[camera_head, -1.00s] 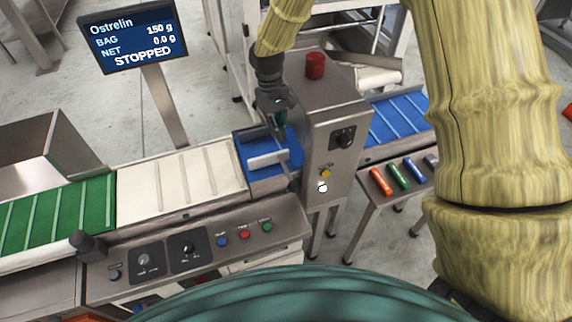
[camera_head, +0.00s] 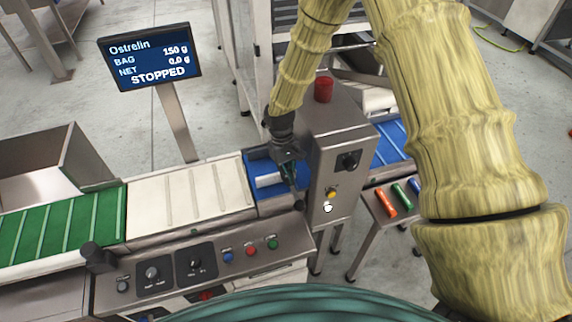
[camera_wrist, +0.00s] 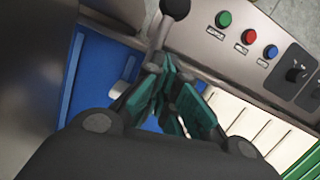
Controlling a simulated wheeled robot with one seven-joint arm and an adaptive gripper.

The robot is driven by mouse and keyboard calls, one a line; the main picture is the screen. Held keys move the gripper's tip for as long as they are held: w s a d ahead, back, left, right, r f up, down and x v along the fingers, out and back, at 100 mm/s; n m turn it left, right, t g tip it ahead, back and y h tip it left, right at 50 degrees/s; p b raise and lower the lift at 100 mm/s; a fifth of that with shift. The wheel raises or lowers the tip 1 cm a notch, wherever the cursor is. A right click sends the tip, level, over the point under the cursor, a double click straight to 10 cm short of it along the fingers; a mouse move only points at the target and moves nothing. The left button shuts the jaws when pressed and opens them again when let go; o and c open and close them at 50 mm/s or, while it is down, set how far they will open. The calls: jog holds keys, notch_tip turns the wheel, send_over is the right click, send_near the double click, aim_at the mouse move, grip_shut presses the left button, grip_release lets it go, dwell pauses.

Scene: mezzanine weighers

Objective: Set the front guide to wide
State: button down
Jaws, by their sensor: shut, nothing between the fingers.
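My gripper (camera_head: 293,178) is shut and empty, pointing down over the front right part of the blue belt section (camera_head: 259,201). Its teal fingers (camera_wrist: 172,100) show in the wrist view. A grey rod with a dark round knob (camera_wrist: 175,8) stands just beyond the fingertips there, by the front edge; I cannot tell whether they touch. I take this rod to be the front guide's lever. A pale bar (camera_head: 268,181) lies across the blue section, just left of the fingers. The guide itself is mostly hidden behind my gripper, and its setting cannot be read.
A steel cabinet (camera_head: 325,160) with a red top and a dark knob stands close right of my gripper. The control panel (camera_head: 215,275) with dials and coloured buttons runs along the front. A screen (camera_head: 150,62) reads STOPPED. White and green belts lie left.

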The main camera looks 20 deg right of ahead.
jog(key=s, duration=0.1)
jog(key=s+f+p, duration=0.2)
jog(key=shift+s+d, duration=0.3)
jog(key=shift+s, duration=0.05)
jog(key=s, duration=0.6)
jog(key=shift+s+d, duration=0.15)
dwell(0.4)
jog(key=w+r+p, duration=0.1)
jog(key=w+r, duration=0.1)
jog(key=w, duration=0.2)
jog(key=b, duration=0.4)
send_near(299, 210)
jog(key=w+r, duration=0.3)
jog(key=r, duration=0.2)
jog(key=shift+w+a+r, duration=0.15)
jog(key=shift+w+a, duration=0.2)
jog(key=shift+a, duration=0.05)
